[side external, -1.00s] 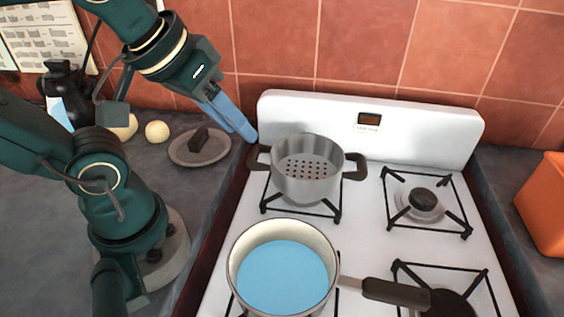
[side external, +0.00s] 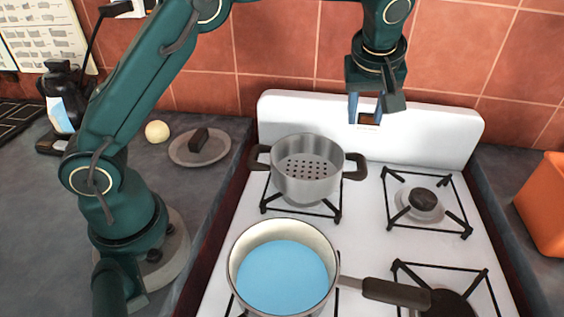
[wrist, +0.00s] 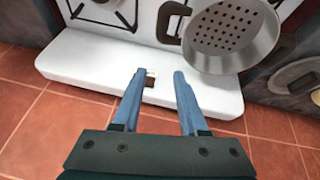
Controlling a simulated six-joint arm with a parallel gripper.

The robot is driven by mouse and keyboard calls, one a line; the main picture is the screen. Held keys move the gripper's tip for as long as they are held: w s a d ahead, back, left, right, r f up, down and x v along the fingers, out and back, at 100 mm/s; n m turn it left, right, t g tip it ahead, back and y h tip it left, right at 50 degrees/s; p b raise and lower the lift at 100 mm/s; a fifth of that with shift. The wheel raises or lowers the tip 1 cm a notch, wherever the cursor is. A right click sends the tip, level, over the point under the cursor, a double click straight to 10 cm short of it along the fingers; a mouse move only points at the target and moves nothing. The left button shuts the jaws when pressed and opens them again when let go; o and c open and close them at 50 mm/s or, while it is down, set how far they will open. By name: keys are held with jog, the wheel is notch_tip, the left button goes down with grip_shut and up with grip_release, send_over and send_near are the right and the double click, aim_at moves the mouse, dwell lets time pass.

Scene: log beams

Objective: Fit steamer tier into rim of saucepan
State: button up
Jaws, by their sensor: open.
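The steamer tier (side external: 306,185) is a grey metal pot with a perforated bottom and two dark side handles. It sits upright on the back left burner. In the wrist view the steamer tier (wrist: 228,62) shows at the upper right, with a handle toward my fingers. The saucepan (side external: 234,281), cream-rimmed with blue water inside and a long dark handle, stands on the front left burner. My gripper (side external: 366,108) is open and empty, above and to the right of the steamer tier, in front of the stove's back panel. Its blue fingers (wrist: 160,78) are apart in the wrist view.
The white back panel (side external: 290,115) rises behind the burners. The back right burner (side external: 420,202) is empty. A plate with a dark block (side external: 200,140) and a pale round item (side external: 157,131) lie on the left counter. An orange box (side external: 545,205) stands at right.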

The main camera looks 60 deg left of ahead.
aim_at(363, 163)
jog(key=shift+m+g, duration=0.5)
jog(key=shift+g, duration=0.1)
jog(key=f, duration=0.2)
jog(key=d+f, duration=0.1)
jog(key=f, duration=0.1)
jog(key=d+f, duration=0.1)
jog(key=f, duration=0.2)
jog(key=shift+w+d+f, duration=0.1)
jog(key=shift+x, duration=2.4)
jog(key=shift+c, duration=0.3)
grip_shut()
